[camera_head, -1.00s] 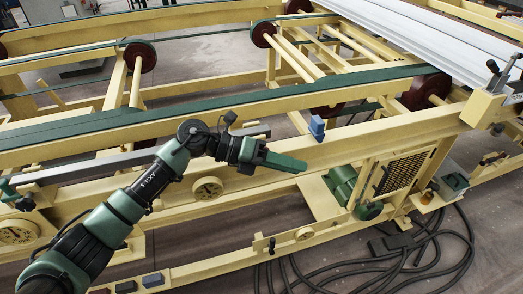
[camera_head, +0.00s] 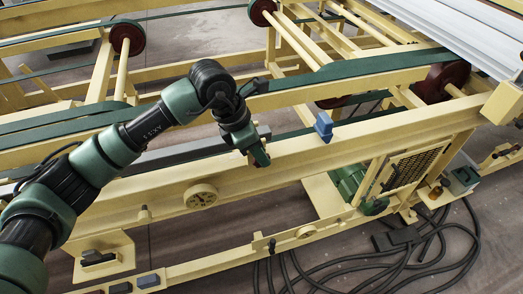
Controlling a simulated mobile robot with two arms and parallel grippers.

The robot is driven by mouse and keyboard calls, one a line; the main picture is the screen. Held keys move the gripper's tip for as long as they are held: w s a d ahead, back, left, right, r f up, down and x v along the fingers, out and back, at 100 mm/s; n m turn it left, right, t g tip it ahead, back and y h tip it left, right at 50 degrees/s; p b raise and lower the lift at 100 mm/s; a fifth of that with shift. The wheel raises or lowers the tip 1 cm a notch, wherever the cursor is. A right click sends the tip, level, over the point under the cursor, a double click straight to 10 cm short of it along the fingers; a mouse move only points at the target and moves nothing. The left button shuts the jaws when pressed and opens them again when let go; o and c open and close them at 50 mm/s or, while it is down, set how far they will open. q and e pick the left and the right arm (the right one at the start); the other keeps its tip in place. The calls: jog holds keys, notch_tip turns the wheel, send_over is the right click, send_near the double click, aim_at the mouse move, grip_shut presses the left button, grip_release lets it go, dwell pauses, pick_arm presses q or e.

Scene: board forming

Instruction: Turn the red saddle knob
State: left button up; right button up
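My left arm comes in from the left and bends at a raised elbow over the cream machine frame. My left gripper (camera_head: 262,157) points down at the front beam (camera_head: 400,138), near its top edge. Its green fingers overlap in this view, so I cannot tell whether they are open or shut, or whether they touch the beam. I cannot make out a red saddle knob; it may be hidden or out of view. My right gripper is not in view.
A blue block (camera_head: 323,125) stands on the front beam, right of my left gripper. Dark red pulleys (camera_head: 128,37) and green belts (camera_head: 350,68) lie behind. Black cables (camera_head: 430,262) lie on the floor at right.

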pick_arm(q)
jog(key=shift+d+f, duration=0.15)
jog(key=shift+f, duration=0.2)
jog(key=shift+s, duration=0.1)
jog(key=shift+f, duration=0.1)
grip_shut()
jog(key=shift+d, duration=0.1)
jog(key=y, duration=0.2)
jog(key=g+y+b, duration=0.1)
jog(key=shift+w+d, duration=0.25)
jog(key=shift+d, duration=0.05)
jog(key=shift+d+f+g+y+b, duration=0.15)
jog(key=shift+g+y+b, duration=0.15)
jog(key=shift+y, duration=0.55)
jog(key=shift+d+r+g+y+b, duration=0.1)
jog(key=shift+g+y+b, duration=0.2)
jog(key=shift+y, duration=0.55)
